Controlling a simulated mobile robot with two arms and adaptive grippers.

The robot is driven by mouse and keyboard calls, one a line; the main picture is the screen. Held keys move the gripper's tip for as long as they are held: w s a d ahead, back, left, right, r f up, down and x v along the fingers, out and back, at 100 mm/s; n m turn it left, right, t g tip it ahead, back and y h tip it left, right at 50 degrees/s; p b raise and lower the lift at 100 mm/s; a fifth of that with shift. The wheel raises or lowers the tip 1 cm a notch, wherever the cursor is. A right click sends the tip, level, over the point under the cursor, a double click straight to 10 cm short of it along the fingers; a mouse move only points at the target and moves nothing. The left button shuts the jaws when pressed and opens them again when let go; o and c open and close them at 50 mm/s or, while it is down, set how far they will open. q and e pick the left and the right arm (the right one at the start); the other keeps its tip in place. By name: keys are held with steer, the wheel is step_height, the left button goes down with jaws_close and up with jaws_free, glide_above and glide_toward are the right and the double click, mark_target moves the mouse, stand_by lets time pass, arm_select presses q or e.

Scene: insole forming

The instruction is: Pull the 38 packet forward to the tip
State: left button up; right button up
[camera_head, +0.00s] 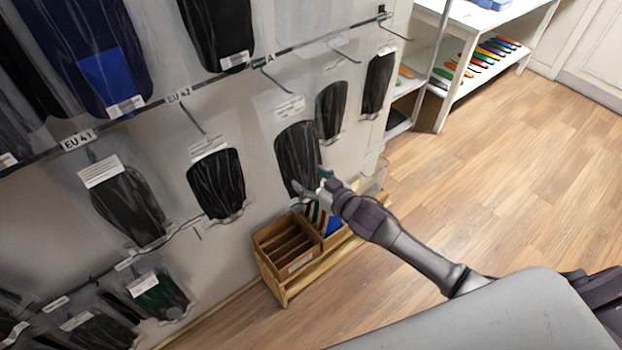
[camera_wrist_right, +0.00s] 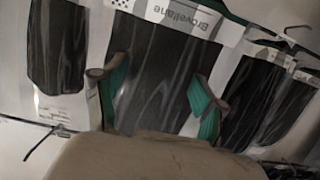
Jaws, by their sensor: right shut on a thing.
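A clear packet with a dark insole (camera_head: 295,155) and a white header hangs on the wall rack, just left of my right gripper (camera_head: 312,187) in the head view. I cannot read a size 38 label on it. In the right wrist view the packet (camera_wrist_right: 158,65) fills the middle, its header upside down. The green-padded fingers of my right gripper (camera_wrist_right: 160,98) lie on either side of it, shut on the packet. The exact contact is hard to see. My left gripper is not in view.
Dark insole packets (camera_head: 331,108) (camera_head: 378,82) hang close on the right, another (camera_head: 216,183) on the left. Rails carry EU 41 (camera_head: 78,140) and EU 42 (camera_head: 178,96) labels. A wooden box (camera_head: 286,246) stands below. The floor (camera_head: 480,180) at right is clear.

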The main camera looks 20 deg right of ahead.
steer(key=shift+f, duration=0.1)
steer(key=o, duration=1.3)
steer(key=shift+c, duration=0.2)
steer(key=v, duration=1.2)
steer(key=s+d+f+m+g+h, duration=0.15)
steer(key=s+d+f, duration=0.25)
steer(key=f, duration=0.9)
steer(key=s+d+f+g+h, duration=0.3)
steer(key=s+f, duration=0.1)
steer(key=f, duration=0.8)
steer(key=s+a+f+g, duration=0.1)
steer(key=s+f+g, duration=0.1)
steer(key=s+f, duration=0.4)
steer(key=s+a+f+g, duration=0.2)
steer(key=s+f, duration=0.5)
steer(key=s, duration=0.8)
steer(key=s+a+f+g, duration=0.2)
steer(key=s+f+g, duration=0.2)
steer(key=s, duration=0.6)
step_height(320, 180, down, 3)
steer(key=shift+s+r, duration=0.1)
steer(key=shift+s, duration=0.05)
steer(key=shift+g+h, duration=0.25)
